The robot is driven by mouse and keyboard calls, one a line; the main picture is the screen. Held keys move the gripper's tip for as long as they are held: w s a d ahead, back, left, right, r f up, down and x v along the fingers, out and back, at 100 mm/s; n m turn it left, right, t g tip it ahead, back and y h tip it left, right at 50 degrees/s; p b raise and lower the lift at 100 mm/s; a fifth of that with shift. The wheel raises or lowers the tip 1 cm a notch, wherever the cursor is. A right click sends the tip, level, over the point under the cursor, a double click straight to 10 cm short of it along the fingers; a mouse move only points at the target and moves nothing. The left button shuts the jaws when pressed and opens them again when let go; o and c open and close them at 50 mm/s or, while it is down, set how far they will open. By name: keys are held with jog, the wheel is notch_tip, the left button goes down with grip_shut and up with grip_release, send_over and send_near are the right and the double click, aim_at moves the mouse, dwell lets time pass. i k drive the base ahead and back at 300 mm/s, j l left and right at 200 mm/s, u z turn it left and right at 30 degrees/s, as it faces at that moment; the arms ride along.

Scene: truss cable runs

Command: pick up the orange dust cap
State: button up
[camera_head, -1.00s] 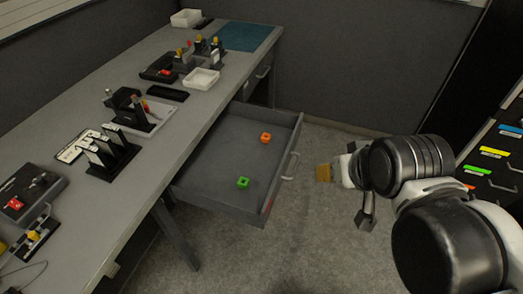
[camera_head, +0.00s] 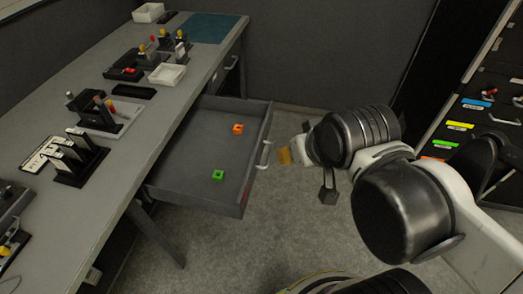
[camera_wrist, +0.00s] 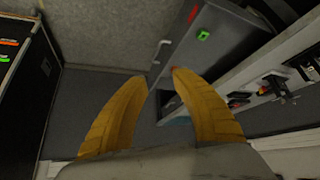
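The orange dust cap (camera_head: 238,129) is a small orange block lying in the open grey drawer (camera_head: 190,183), toward its far right corner. A similar green cap (camera_head: 218,175) lies nearer in the drawer; it also shows in the wrist view (camera_wrist: 203,34). I cannot make out the orange cap in the wrist view. My gripper (camera_head: 285,156) is outside the drawer, right of its front in the head view. In the wrist view its two yellow fingers (camera_wrist: 159,75) are apart, with nothing between them.
The drawer's front has a pale handle (camera_head: 264,155) on the side facing my gripper. The grey workbench (camera_head: 115,165) above the drawer carries trays, racks and tools. A dark cabinet (camera_head: 460,105) with coloured labels stands at the right. Carpet is clear between them.

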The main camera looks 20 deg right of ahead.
aim_at(238, 129)
jog(key=k+j+z, duration=0.15)
jog(key=j, duration=0.25)
jog(key=k+j+z, duration=0.1)
jog(key=j, duration=0.25)
jog(key=k+j+z, duration=0.15)
jog(key=j, duration=0.25)
